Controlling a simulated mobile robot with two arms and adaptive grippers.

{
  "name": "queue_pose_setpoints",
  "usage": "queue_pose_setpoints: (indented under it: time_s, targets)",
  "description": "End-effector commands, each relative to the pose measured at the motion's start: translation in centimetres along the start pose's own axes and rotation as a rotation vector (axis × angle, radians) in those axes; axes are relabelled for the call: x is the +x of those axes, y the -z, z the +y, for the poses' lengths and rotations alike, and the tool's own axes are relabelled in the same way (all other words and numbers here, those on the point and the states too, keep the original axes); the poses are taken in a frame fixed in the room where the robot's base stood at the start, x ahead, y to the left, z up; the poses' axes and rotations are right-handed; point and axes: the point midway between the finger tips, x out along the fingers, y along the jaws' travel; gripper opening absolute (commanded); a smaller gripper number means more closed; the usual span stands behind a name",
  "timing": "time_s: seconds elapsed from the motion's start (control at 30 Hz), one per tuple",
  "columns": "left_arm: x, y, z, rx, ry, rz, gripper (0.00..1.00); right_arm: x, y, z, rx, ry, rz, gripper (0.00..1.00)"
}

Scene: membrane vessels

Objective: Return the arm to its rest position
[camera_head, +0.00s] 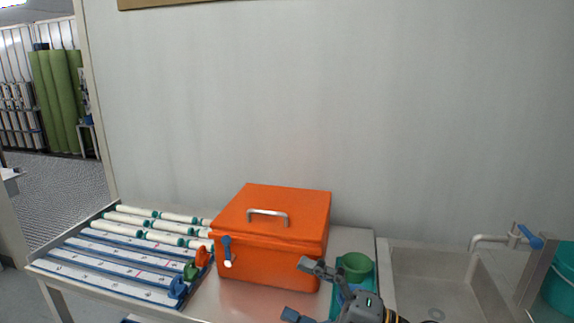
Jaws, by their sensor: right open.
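My right gripper (302,290) comes in from the bottom edge, right of the middle. Its two dark fingers are apart with nothing between them. It is in front of the lower right part of an orange box (268,262); whether it touches the box cannot be told. My left gripper is not in view.
White tubes (166,214) with teal fittings and blue-edged strips (110,265) lie on the table, left of the box. A green cup (354,266) stands just behind my right gripper. A sink (440,285) with a tap (492,239) is at the right. A wall closes off the back.

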Motion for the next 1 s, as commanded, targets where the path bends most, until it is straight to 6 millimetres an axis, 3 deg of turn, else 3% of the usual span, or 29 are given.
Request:
queue_pose_setpoints:
  time_s: [0.1,0.23,0.33,0.43,0.57,0.7,0.8,1.0]
  targets:
    - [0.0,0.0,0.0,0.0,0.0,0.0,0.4,-1.9,-2.5,2.5,0.175,-0.24,-0.242,1.0]
    - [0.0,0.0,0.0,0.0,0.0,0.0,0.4,-6.6,-6.3,2.1,0.391,-0.413,-0.564,1.0]
    - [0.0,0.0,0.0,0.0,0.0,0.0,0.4,-11.5,-8.4,-0.9,0.574,-0.474,-0.832,1.0]
    - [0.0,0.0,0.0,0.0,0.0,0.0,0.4,-16.7,-8.8,-5.8,0.77,-0.469,-1.104,1.0]
    - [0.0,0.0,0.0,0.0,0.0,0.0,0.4,-22.7,-5.9,-13.0,1.022,-0.37,-1.422,1.0]
    - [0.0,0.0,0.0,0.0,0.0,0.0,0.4,-26.9,-0.8,-18.8,1.235,-0.21,-1.656,1.0]
    - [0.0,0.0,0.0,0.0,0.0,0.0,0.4,-28.7,2.9,-21.4,1.348,-0.098,-1.761,1.0]
    - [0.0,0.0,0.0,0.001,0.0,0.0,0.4,-31.1,9.6,-24.4,1.529,0.117,-1.901,1.0]
